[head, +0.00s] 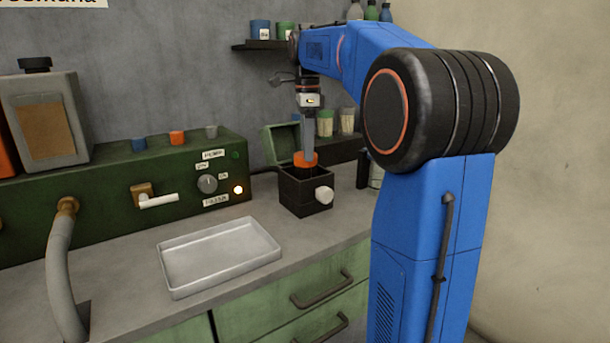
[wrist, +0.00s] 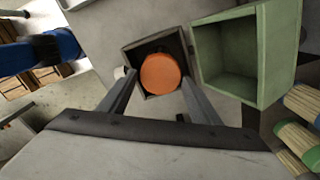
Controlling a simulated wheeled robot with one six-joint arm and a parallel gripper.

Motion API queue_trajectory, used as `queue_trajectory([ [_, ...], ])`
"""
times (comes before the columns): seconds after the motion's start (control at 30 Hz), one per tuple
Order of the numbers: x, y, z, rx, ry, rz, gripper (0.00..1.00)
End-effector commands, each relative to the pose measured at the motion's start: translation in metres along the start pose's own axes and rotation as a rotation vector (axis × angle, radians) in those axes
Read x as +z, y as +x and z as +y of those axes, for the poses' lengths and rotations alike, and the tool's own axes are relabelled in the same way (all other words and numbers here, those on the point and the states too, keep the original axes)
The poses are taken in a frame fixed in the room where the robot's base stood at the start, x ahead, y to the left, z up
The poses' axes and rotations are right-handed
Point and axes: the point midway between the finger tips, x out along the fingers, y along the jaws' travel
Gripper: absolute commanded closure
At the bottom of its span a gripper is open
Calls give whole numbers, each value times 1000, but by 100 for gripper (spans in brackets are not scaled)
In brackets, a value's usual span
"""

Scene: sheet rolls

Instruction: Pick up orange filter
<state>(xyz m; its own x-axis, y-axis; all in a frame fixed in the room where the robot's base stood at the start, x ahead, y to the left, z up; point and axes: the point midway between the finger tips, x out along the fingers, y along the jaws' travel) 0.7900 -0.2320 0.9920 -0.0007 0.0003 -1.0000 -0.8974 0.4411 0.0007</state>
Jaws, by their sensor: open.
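The orange filter (head: 305,160) is a round orange piece at the mouth of a black open box (head: 306,194) on the counter. In the wrist view the filter (wrist: 160,73) shows as an orange disc inside the dark square opening. My gripper (head: 307,152) points straight down over the box, its tips close to the filter. In the wrist view my gripper (wrist: 158,82) is open, with one finger on each side of the disc. I cannot tell whether the fingers touch it. The filter's lower part is hidden by the box.
A white knob (head: 324,195) sticks out of the box's front. A green open lid or bin (head: 283,143) stands behind it. A silver tray (head: 220,254) lies empty to the left. A green control panel (head: 110,190) runs along the wall. Jars (head: 325,123) stand at the back right.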

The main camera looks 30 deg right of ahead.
Motion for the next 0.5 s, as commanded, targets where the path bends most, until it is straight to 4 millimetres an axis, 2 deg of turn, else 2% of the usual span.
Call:
queue_trajectory([
  [0.1, 0, 14, 0, 0, 0, 0, 43],
  [0.37, 1, 30, 0, 0, -1, 0, 43],
  [0.5, 2, 49, 0, 1, 0, 0, 43],
])
